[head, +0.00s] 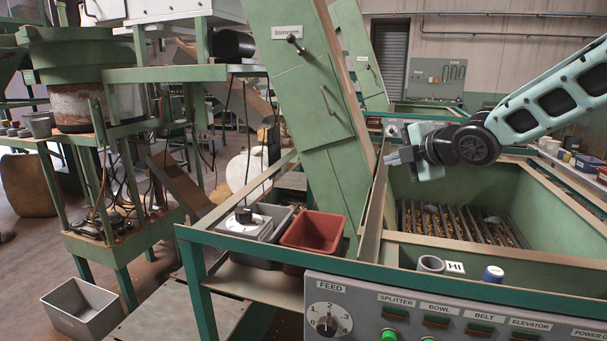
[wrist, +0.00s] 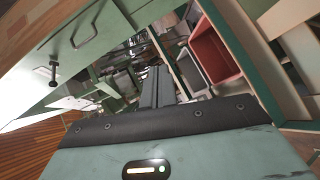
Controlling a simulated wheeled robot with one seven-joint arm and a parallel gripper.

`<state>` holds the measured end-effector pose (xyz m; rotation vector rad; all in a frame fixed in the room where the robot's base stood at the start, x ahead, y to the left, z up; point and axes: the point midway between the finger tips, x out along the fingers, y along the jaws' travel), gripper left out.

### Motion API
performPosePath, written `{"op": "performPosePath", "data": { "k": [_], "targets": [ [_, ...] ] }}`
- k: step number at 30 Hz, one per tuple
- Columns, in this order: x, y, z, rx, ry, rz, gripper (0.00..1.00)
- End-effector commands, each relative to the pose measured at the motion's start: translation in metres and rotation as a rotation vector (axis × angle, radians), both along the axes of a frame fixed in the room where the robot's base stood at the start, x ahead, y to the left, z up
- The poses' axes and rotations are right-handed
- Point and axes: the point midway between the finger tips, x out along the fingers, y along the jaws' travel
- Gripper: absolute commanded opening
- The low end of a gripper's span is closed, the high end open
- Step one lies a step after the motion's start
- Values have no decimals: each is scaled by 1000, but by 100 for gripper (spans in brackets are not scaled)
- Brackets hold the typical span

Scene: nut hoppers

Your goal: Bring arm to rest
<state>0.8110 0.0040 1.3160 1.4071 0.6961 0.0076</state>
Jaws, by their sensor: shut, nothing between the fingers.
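My gripper (head: 393,158) is at the end of my arm, which reaches in from the right in the head view. It is shut and empty, held in the air above the left side of the green hopper (head: 520,180). Its fingers point left toward the tilted green elevator housing (head: 305,100). In the wrist view the dark fingers of my gripper (wrist: 157,85) lie close together with nothing between them.
A control panel (head: 460,310) with a feed dial runs along the front. A red bin (head: 314,232) and a grey bin stand on the frame left of the hopper. A grey tub (head: 82,307) sits on the floor.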

Motion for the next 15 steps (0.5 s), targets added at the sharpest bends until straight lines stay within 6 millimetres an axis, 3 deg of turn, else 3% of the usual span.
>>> {"op": "performPosePath", "data": {
  "k": [8,15],
  "targets": [
    [-68,48,-50,112,298,-146,0],
    [-183,78,-109,222,677,-437,0]
  ]
}}
